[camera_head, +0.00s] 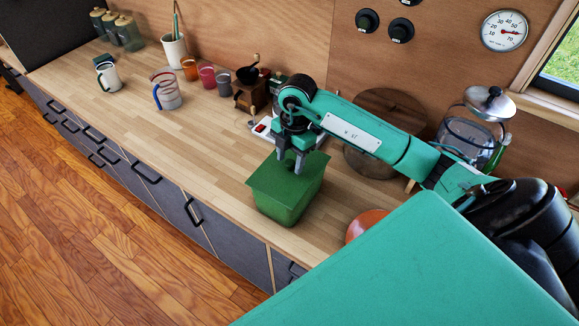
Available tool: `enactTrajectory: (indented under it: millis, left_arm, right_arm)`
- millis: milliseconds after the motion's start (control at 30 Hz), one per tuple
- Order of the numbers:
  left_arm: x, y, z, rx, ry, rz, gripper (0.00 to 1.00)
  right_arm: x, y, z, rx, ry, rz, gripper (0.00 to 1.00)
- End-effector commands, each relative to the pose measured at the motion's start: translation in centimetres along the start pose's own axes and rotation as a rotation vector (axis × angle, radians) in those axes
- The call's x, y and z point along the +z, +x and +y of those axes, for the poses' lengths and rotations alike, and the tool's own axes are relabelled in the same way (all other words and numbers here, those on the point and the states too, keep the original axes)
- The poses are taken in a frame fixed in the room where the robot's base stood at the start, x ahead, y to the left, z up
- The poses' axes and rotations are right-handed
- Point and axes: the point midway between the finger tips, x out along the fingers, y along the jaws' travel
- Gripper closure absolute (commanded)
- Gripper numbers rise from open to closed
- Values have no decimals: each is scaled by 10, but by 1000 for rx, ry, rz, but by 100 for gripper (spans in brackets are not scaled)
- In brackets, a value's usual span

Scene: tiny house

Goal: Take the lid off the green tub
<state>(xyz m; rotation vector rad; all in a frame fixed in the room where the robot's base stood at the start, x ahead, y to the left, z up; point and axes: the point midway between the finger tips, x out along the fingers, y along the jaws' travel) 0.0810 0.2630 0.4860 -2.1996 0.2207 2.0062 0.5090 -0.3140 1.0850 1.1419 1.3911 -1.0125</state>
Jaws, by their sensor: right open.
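The green tub (284,207) stands upright on the wooden counter, close to its front edge. A flat green lid (270,182) covers its top and sticks out past the rim on the left. My right gripper (291,163) points down over the back part of the lid with its fingers apart. The fingertips are at or just above the lid; I cannot tell whether they touch it. The gripper hides part of the lid's back edge. My left gripper is not in view.
A glass jar (465,136) and a round wooden board (385,120) stand behind my right arm. An orange round item (365,223) is right of the tub. A coffee grinder (251,93), cups and a striped mug (166,92) stand further left. The counter (190,135) left of the tub is clear.

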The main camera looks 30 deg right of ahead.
Motion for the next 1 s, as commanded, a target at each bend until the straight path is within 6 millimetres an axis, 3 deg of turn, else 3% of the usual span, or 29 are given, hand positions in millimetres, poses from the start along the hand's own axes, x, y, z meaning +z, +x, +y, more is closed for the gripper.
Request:
enactTrajectory:
  millis: [167,433,833,1000]
  left_arm:
    - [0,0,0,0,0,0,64]
    - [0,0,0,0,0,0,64]
    - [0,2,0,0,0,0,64]
    - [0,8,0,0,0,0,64]
  right_arm:
    - [0,0,0,0,0,0,51]
    - [0,0,0,0,-1,0,100]
    - [0,-3,1,2,-1,0,100]
    - [-2,-18,1,5,-2,0,100]
